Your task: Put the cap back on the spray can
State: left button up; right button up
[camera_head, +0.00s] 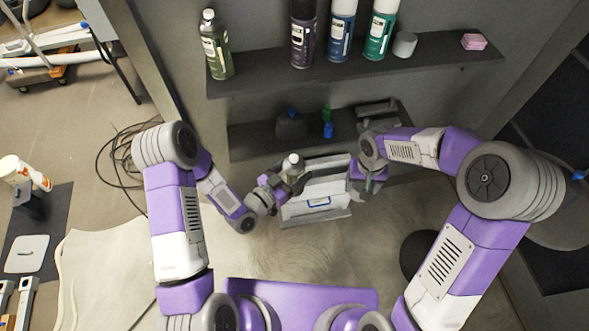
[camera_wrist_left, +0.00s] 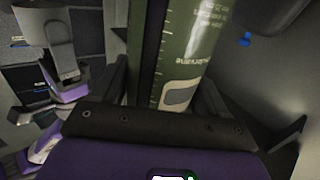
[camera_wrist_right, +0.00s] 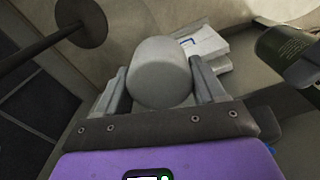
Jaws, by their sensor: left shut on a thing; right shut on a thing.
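The green spray can (camera_head: 292,168) with a pale top is held by my left gripper (camera_head: 279,185), low in front of the shelves. In the left wrist view the can (camera_wrist_left: 190,50) fills the space between the fingers; its top is out of that view. My right gripper (camera_head: 368,182) is to the right, apart from the can. In the right wrist view it is shut around a light grey round cap (camera_wrist_right: 160,72). The can (camera_wrist_right: 288,45) also shows there, at the right edge. The cap is hard to make out in the head view.
An upper shelf (camera_head: 345,72) holds another green can (camera_head: 215,45), a purple can (camera_head: 303,35), blue and teal cans, a loose grey cap (camera_head: 404,44) and a pink block (camera_head: 474,41). A lower shelf (camera_head: 255,143) and a white case (camera_head: 317,203) lie behind my grippers.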

jog(key=w+a+r, duration=0.5)
jog(key=a+r, duration=0.3)
jog(key=a, duration=0.2)
notch_tip(320, 180, up, 6)
jog(key=r, duration=0.1)
send_over(294, 157)
jog(key=shift+f+m, duration=0.25)
jog(key=shift+m, duration=0.05)
jog(key=shift+f, duration=0.15)
jog(key=shift+f, duration=1.9)
jog(key=shift+f, duration=0.85)
jog(key=shift+f, duration=0.65)
